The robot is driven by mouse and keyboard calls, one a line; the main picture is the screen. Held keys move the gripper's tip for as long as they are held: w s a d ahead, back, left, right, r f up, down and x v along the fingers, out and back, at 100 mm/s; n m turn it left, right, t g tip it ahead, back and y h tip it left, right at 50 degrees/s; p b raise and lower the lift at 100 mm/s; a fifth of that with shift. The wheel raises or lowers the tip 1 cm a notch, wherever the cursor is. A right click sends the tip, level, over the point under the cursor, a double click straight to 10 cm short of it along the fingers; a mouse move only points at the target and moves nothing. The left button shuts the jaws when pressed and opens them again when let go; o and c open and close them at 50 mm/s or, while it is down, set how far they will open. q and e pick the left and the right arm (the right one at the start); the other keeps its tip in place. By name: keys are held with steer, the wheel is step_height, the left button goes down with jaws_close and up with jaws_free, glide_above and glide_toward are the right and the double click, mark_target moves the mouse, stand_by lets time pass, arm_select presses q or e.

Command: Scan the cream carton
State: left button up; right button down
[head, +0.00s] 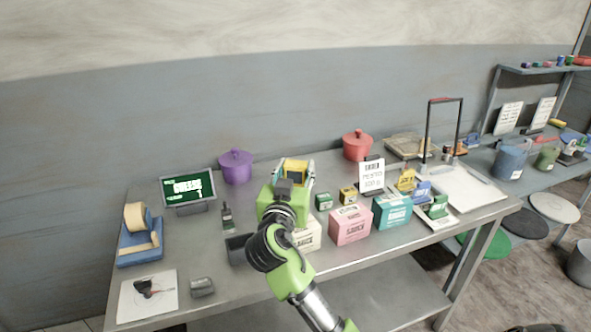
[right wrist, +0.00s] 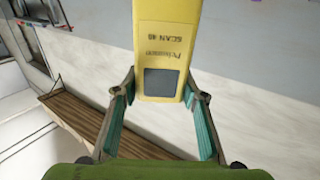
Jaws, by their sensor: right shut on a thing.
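The cream carton (head: 308,236) stands on the steel table, left of the pink carton. My right arm and gripper hide part of it in the head view. My right gripper (head: 296,180) is above and behind the cream carton in the picture. It is shut on a yellow scanner (head: 296,168). In the right wrist view the scanner (right wrist: 165,50), with a dark square window and "SCAN 40" lettering, sits between the teal-padded fingers. The carton does not show in the wrist view. My left gripper is not in view.
A pink carton (head: 350,225) and a teal carton (head: 392,210) stand to the right. Behind are small boxes, a purple pot (head: 236,168) and a red pot (head: 357,146). A green-lit display (head: 188,188) and tape dispenser (head: 140,240) are left. The front table edge is mostly clear.

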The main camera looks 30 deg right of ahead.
steer(key=shift+r+p, duration=2.95)
steer(key=shift+r, duration=1.65)
steer(key=shift+f, duration=0.1)
